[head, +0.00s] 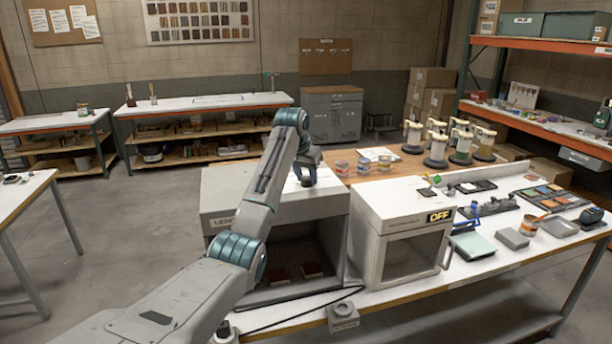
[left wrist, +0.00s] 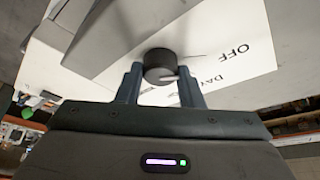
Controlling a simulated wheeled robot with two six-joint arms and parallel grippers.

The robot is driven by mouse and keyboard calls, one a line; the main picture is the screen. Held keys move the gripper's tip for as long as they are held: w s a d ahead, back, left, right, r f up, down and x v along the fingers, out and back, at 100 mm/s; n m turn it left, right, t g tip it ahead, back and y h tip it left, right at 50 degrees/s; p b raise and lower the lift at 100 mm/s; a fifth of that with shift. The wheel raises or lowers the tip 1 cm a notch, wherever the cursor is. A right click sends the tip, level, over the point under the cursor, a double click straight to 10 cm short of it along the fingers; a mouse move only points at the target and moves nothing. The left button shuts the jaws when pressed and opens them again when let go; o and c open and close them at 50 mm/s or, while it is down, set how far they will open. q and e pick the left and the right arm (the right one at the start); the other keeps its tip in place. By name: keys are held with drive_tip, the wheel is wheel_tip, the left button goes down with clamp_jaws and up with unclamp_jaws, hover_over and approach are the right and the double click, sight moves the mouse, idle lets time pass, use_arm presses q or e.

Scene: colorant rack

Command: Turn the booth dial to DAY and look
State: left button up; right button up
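The light booth (head: 274,205) is a grey box with an open front in the middle of the bench in the head view. My left gripper (head: 306,178) reaches down to its top. In the left wrist view the dark round dial (left wrist: 159,64) sits between the two fingers of my left gripper (left wrist: 161,84). The white label plate (left wrist: 222,66) beside it reads OFF and DAY. A pale pointer mark on the dial faces toward the DAY side. Whether the fingers touch the dial is unclear. My right gripper does not show.
Two dark reddish panels (head: 312,269) lie inside the booth. A second white cabinet (head: 398,225) with an OFF display stands close to its right. Several cans and tools crowd the bench to the right. A small grey box (head: 343,316) with a cable sits at the front edge.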

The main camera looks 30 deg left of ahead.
use_arm(q)
drive_tip(key=shift+c, duration=0.8)
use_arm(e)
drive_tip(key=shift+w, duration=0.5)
use_arm(q)
drive_tip(key=shift+m, duration=0.3)
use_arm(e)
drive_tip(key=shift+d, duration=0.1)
use_arm(q)
drive_tip(key=m+h, duration=0.1)
drive_tip(key=m, duration=0.1)
drive_tip(key=shift+a+m, duration=0.15)
drive_tip(key=shift+m, duration=0.25)
drive_tip(key=shift+r+m+g+h, duration=0.15)
drive_tip(key=shift+m+h, duration=0.35)
drive_tip(key=shift+m, duration=0.55)
drive_tip(key=shift+f+m+g+h, duration=0.1)
drive_tip(key=shift+m+g+h, duration=0.3)
drive_tip(key=shift+m, duration=0.65)
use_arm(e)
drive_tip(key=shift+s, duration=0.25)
use_arm(q)
drive_tip(key=shift+a, duration=0.1)
drive_tip(key=o, duration=1)
